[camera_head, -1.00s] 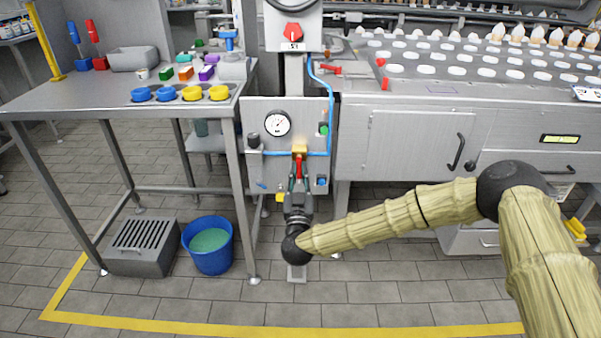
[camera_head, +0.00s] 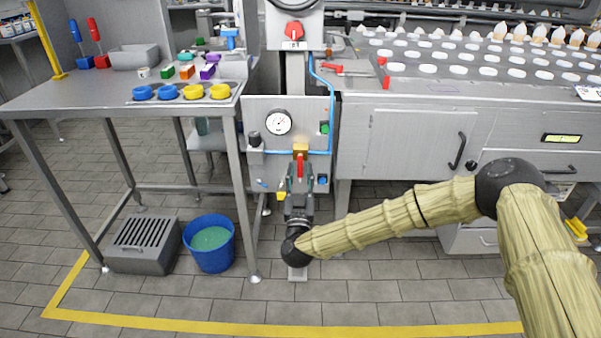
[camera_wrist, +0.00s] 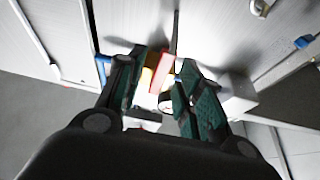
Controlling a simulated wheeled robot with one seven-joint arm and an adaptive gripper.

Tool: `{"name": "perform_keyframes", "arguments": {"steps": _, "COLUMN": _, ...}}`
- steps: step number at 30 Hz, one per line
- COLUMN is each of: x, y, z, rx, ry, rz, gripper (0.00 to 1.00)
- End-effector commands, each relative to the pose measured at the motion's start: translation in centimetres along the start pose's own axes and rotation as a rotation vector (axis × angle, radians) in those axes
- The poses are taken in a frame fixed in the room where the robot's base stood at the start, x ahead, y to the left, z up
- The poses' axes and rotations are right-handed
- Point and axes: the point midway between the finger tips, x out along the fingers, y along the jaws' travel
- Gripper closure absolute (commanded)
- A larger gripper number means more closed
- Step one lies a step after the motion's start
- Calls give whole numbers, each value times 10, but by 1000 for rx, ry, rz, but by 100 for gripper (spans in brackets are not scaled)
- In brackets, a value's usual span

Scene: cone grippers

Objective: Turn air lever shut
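The red air lever (camera_head: 299,163) hangs down from a brass valve (camera_head: 300,148) on the grey panel, at right angles to the blue air line running through it. My gripper (camera_head: 300,182) reaches up to it from below, its fingers spread on either side of the lever. In the wrist view the lever (camera_wrist: 161,72) shows between the open fingertips (camera_wrist: 164,75), nearer the left finger, with a gap to the right one. Whether the left finger touches it I cannot tell. Part of the valve is hidden behind the fingers.
A round pressure gauge (camera_head: 278,123) and a black knob (camera_head: 254,139) sit on the panel left of the valve. A green button (camera_head: 324,128) is at its right. The steel table (camera_head: 60,100) stands left, with a blue bucket (camera_head: 209,243) on the floor.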

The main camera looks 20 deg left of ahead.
Motion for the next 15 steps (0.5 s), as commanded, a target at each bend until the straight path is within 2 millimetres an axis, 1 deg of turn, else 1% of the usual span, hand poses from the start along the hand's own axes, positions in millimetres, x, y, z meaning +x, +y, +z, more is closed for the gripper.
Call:
{"name": "perform_keyframes", "arguments": {"steps": 12, "x": -73, "y": 0, "z": 0, "rx": 0, "ry": -2, "rz": -2, "gripper": 64}}
{"name": "perform_keyframes", "arguments": {"steps": 15, "x": -88, "y": 0, "z": 0, "rx": 1, "ry": -2, "rz": -1, "gripper": 64}}
